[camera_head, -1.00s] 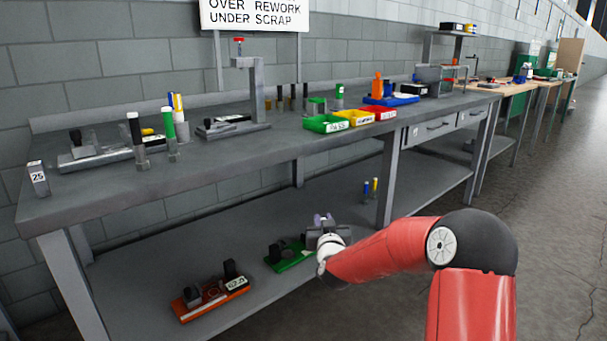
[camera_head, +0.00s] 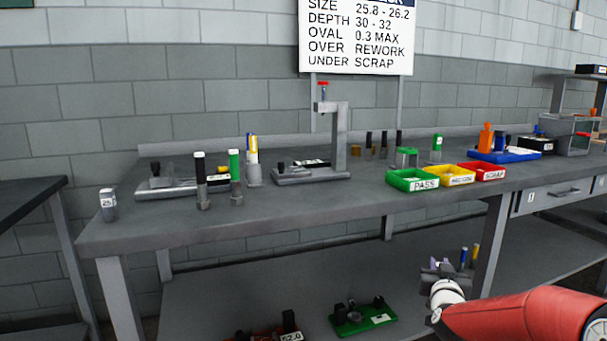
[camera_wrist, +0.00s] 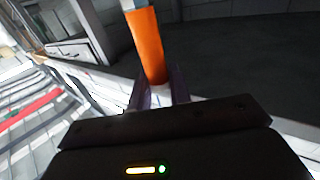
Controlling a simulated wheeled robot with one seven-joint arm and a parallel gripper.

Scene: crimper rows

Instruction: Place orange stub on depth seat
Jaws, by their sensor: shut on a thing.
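On the bench top (camera_head: 330,203) stand a grey post fixture with a red knob (camera_head: 338,140) and a low grey fixture (camera_head: 165,188). I cannot tell which holds the depth seat.
Green (camera_head: 412,187), yellow (camera_head: 447,182) and red (camera_head: 482,178) bins sit right of the post fixture. A lower shelf holds a green fixture (camera_head: 380,322).

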